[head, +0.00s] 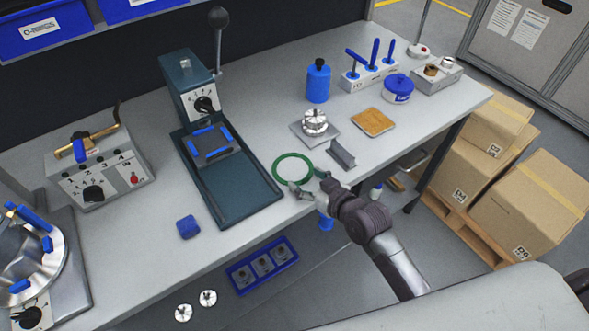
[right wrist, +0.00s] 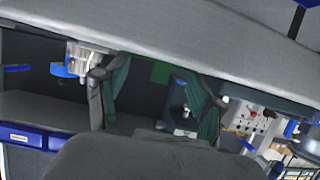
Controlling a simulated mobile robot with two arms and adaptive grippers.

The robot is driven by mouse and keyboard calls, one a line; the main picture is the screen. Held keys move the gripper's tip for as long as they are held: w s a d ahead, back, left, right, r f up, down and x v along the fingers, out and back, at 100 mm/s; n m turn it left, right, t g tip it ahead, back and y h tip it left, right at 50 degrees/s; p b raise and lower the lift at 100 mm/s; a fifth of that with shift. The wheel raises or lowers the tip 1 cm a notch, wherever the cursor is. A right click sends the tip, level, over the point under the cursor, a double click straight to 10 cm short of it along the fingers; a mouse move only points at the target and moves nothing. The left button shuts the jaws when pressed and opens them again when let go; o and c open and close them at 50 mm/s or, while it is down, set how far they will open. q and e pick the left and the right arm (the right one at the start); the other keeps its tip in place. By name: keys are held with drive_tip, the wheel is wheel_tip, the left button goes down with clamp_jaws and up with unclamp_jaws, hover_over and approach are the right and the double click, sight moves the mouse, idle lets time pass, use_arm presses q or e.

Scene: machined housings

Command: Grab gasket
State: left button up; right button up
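The gasket, a thin green ring (head: 275,164), lies flat at the front of the grey workbench (head: 245,235), right of the teal press. My right gripper (head: 309,183) reaches in from the lower right. Its fingers are spread apart at the ring's near right edge, and I cannot tell whether they touch it. In the right wrist view the two fingers of my right gripper (right wrist: 152,85) stand wide apart. A small green patch (right wrist: 160,72) shows between them, probably part of the gasket. My left gripper is not in view.
The teal press (head: 232,192) stands left of the gasket. Cardboard boxes (head: 530,205) stand on the floor at right.

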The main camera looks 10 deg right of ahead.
clamp_jaws()
